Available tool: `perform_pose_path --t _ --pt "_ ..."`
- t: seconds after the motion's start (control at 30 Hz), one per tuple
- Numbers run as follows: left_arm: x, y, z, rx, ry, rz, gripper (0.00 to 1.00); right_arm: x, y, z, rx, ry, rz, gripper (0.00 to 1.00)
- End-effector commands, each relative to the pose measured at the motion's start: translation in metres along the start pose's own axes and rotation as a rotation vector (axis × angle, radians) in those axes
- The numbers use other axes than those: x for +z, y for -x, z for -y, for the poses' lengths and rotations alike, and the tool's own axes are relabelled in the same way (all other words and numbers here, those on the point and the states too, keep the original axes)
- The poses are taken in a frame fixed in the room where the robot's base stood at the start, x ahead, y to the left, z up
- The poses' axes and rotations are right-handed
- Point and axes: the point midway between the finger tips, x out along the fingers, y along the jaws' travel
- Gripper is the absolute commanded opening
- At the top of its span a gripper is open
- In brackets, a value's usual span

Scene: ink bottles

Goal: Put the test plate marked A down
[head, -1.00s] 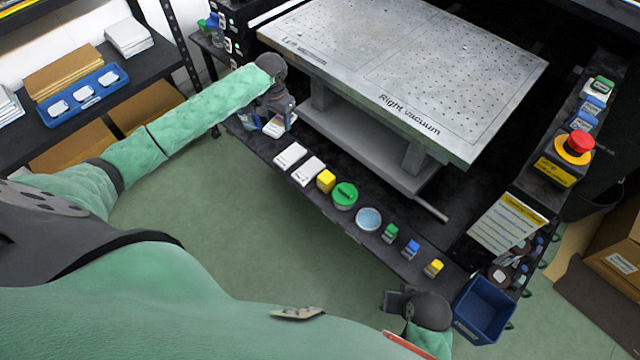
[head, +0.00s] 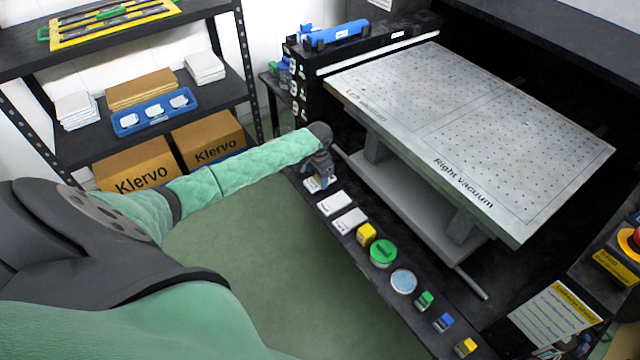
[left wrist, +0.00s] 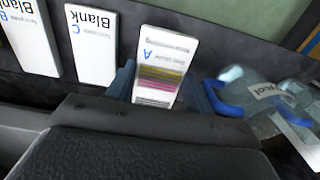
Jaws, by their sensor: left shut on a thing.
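The test plate marked A (left wrist: 165,60) is a white plate with yellow, magenta and dark stripes. In the left wrist view it stands between the fingers of my left gripper (left wrist: 168,90), which is shut on it. In the head view my left gripper (head: 318,180) is at the far left end of the narrow black ledge (head: 392,300), and a pale bit of plate A (head: 312,185) shows under it. I cannot tell whether the plate touches the ledge. My right gripper is out of view.
A white plate marked C Blank (left wrist: 92,45) and another Blank plate (left wrist: 30,38) lie beside plate A. A clear bottle with blue parts (left wrist: 250,92) is on its other side. Along the ledge are a yellow block (head: 366,234), a green-lidded jar (head: 383,253) and several small bottles.

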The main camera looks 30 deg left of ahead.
Motion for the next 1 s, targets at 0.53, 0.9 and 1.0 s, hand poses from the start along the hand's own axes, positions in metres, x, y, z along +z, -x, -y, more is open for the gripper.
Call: perform_pose_path --t 0.53,0.9,1.0 --pt "0.0 -0.031 -0.001 0.001 0.0 -0.001 0.28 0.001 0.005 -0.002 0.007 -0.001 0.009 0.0" --pt "0.0 -0.033 -0.001 0.001 0.0 0.0 0.74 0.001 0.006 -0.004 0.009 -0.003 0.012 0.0" --pt "0.0 -0.033 -0.001 0.0 0.0 0.0 0.74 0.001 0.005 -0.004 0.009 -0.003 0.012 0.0"
